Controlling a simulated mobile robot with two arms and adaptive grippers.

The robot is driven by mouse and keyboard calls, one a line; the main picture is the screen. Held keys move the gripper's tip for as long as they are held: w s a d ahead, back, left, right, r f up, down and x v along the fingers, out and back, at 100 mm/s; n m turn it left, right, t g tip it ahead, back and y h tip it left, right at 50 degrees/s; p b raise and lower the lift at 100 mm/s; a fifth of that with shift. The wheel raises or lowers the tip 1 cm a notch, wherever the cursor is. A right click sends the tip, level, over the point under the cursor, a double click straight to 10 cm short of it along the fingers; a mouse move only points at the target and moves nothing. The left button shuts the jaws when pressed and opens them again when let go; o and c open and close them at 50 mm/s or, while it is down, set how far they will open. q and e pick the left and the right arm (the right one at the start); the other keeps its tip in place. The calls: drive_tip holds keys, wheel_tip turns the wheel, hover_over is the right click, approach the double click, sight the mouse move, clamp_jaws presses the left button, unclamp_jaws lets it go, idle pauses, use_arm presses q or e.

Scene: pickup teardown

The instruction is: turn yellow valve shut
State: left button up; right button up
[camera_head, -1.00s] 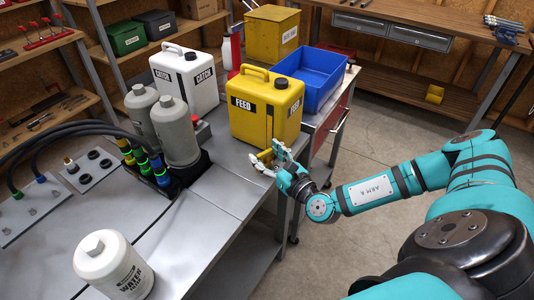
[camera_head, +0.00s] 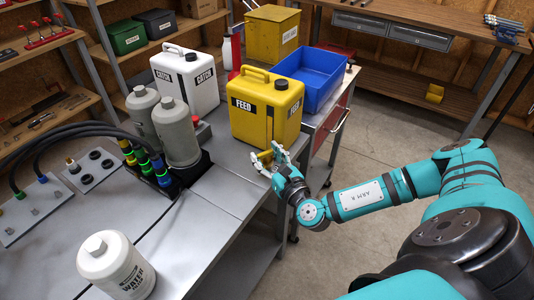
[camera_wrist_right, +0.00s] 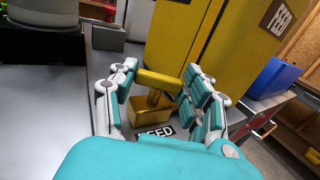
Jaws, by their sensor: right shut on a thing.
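The yellow valve (camera_wrist_right: 158,82) has a bar-shaped handle on a short stem above a block. It sits low at the front of the yellow FEED jug (camera_head: 265,108), whose side fills the upper middle of the right wrist view. My right gripper (camera_wrist_right: 165,92) is shut on the valve handle, with a finger at each end of the bar. In the head view my right gripper (camera_head: 271,163) is at the jug's lower front, above the bench edge, and hides most of the valve. My left gripper is not in view.
A blue bin (camera_head: 312,75) stands behind the FEED jug. The white CATCH jug (camera_head: 187,80) and grey bottles (camera_head: 178,133) stand to its left. A white WATER container (camera_head: 113,264) is at the front left. The bench top (camera_head: 215,190) before the jug is clear.

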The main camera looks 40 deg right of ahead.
drive_tip(key=m+h, duration=0.1)
drive_tip(key=m+g+h+p, duration=0.1)
drive_tip(key=h, duration=0.1)
drive_tip(key=m+h+p, duration=0.1)
drive_tip(key=h, duration=0.1)
drive_tip(key=shift+a+r+m, duration=0.1)
drive_tip(key=shift+a+m, duration=0.15)
drive_tip(key=shift+m, duration=0.05)
drive_tip(key=m+g+h+p, duration=0.1)
drive_tip(key=h, duration=0.1)
drive_tip(key=m+g+h+p, duration=0.1)
drive_tip(key=m+g+h, duration=0.1)
drive_tip(key=shift+w+a+g+h, duration=0.15)
drive_tip(key=shift+g+h, duration=0.15)
drive_tip(key=shift+h, duration=0.1)
drive_tip(key=m+g+h+p, duration=0.1)
drive_tip(key=m+g+h, duration=0.1)
drive_tip(key=h, duration=0.1)
drive_tip(key=shift+w+m+g, duration=0.1)
drive_tip(key=shift+m+g, duration=0.3)
drive_tip(key=shift+w+m+g+h+p, duration=0.1)
drive_tip(key=shift+m+g+h+p, duration=0.3)
drive_tip(key=shift+m+g+h, duration=0.9)
drive_tip(key=shift+m+g+y, duration=0.3)
drive_tip(key=shift+g, duration=0.3)
drive_tip(key=o, duration=0.9)
drive_tip(key=shift+a, duration=0.1)
